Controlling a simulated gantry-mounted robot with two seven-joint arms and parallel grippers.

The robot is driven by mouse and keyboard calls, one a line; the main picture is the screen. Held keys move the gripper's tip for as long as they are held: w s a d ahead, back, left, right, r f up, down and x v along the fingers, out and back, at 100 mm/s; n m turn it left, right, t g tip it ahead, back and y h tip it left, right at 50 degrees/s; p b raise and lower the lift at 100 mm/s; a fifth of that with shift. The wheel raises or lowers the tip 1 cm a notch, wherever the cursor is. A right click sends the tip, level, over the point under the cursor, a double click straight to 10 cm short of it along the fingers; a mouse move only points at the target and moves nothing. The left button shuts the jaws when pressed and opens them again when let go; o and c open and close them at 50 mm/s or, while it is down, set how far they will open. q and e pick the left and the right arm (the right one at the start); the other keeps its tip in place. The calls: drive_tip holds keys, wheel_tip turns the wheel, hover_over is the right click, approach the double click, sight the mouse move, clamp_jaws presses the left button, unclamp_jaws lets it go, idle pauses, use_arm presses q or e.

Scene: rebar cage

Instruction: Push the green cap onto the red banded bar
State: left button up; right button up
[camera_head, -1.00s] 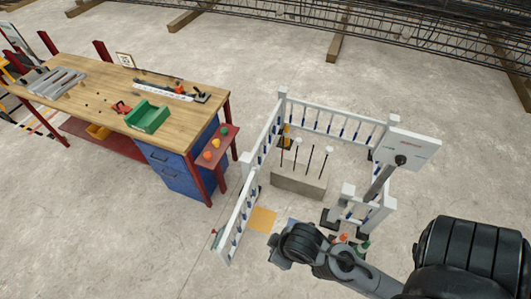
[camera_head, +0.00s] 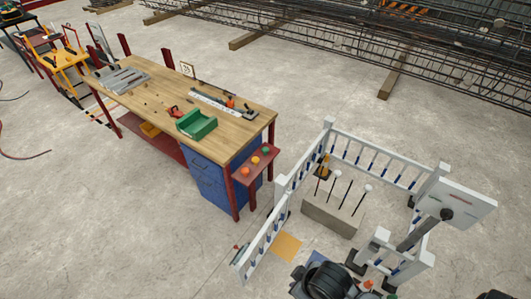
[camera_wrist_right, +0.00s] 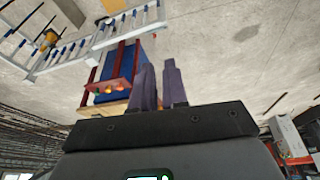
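The green cap (camera_head: 266,149) sits on the small red shelf (camera_head: 249,181) at the workbench end, beside an orange cap (camera_head: 255,160) and a red-orange cap (camera_head: 245,171). Several thin upright bars stand in the concrete block (camera_head: 328,218); the leftmost (camera_head: 318,187) looks reddish, but its band is too small to be sure. Two other bars have white round tops. My right gripper (camera_wrist_right: 160,68) shows two dark fingers with a narrow gap and nothing between them. In the wrist view it is apart from the shelf (camera_wrist_right: 97,101). My left gripper is out of view.
White railings (camera_head: 376,159) enclose the block, with a sign panel (camera_head: 455,203) at right. The wooden workbench (camera_head: 150,98) carries a green bin (camera_head: 196,124). Rebar cages (camera_head: 450,60) lie at the back.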

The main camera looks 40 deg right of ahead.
drive_tip(key=o, duration=1.3)
drive_tip(key=shift+c, duration=0.2)
